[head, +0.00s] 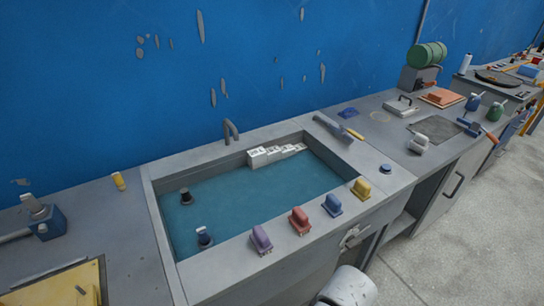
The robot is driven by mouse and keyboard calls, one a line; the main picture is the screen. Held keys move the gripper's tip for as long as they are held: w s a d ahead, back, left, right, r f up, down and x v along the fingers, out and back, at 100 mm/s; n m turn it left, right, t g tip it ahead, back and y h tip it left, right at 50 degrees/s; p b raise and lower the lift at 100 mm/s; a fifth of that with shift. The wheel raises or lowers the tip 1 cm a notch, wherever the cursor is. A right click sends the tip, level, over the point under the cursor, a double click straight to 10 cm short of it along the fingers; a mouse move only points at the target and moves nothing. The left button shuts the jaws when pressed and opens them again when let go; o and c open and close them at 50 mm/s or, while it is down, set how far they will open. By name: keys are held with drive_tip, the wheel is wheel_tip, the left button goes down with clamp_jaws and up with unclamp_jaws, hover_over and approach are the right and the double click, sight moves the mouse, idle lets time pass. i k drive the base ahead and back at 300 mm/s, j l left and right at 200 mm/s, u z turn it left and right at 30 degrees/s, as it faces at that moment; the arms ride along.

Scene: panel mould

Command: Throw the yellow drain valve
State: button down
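A sink (165,243) filled with teal water is set into the grey counter. On its front rim stand small coloured valves in a row: purple (261,240), red (299,221), blue (332,205) and yellow. The yellow valve (361,188) is the farthest right, near the sink's front right corner. It looks upright, with nothing touching it. Its exact handle position is too small to tell. My gripper is not in view.
A tap (231,131) stands behind the sink, and pale blocks (272,154) sit at its back edge. Two dark fittings stand in the water. A small yellow cylinder (118,181) stands on the left counter. Tools and a green cylinder (427,54) occupy the right counter. Grey floor (480,230) is open at right.

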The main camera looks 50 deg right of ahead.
sight(356, 135)
drive_tip(key=z, duration=1.45)
drive_tip(key=i+j+u, duration=0.1)
drive_tip(key=j, duration=0.3)
